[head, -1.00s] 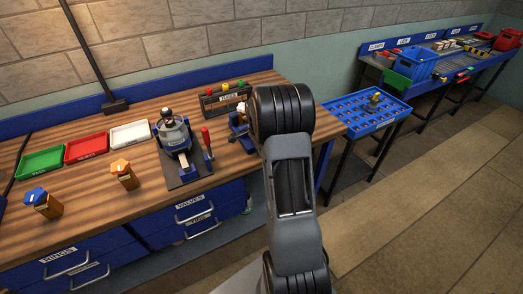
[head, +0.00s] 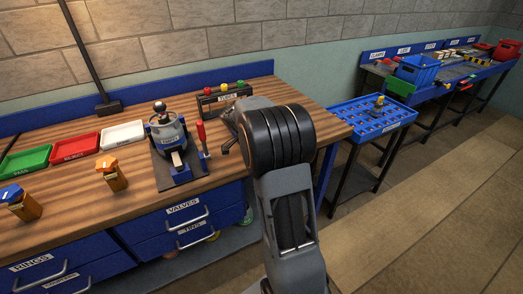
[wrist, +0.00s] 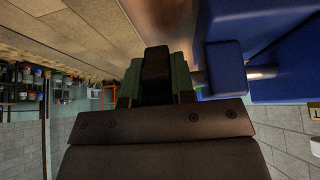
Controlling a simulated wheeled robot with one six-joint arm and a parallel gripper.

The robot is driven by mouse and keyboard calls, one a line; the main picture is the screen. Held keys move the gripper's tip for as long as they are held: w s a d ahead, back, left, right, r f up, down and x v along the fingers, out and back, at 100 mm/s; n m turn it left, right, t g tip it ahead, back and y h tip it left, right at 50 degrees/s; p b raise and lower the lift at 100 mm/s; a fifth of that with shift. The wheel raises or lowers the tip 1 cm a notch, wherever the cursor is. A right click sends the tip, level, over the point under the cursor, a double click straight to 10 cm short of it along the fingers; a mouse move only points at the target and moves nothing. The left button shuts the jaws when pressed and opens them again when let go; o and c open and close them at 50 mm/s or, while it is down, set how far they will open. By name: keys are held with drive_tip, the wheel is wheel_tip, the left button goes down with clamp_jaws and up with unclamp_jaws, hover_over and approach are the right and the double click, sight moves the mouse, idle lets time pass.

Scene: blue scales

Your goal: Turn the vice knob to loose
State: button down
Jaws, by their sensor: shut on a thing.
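The blue vice (wrist: 225,70) fills the right of the wrist view, with a short metal shaft beside its block. My gripper (wrist: 158,88) reaches up from the bottom centre of that view. It is shut, with a dark piece (wrist: 156,66) between its greenish fingers, next to the shaft; this appears to be the vice knob. The knob's turn angle cannot be read. In the head view my arm covers the vice, and only a grey part of my gripper shows at the arm's left side.
A black clamp stand with a red-handled lever (head: 202,135) stands left of my arm. A lamp box (head: 222,96) sits behind. Green, red and white trays (head: 122,133) and two orange- and blue-topped pieces lie further left. A blue grid table (head: 370,118) stands to the right.

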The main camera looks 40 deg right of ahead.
drive_tip(key=c, duration=1.2)
unclamp_jaws()
drive_tip(key=shift+c, duration=0.2)
drive_tip(key=shift+r, duration=0.1)
drive_tip(key=v, duration=0.7)
drive_tip(key=shift+a, duration=0.15)
drive_tip(key=shift+r, duration=0.15)
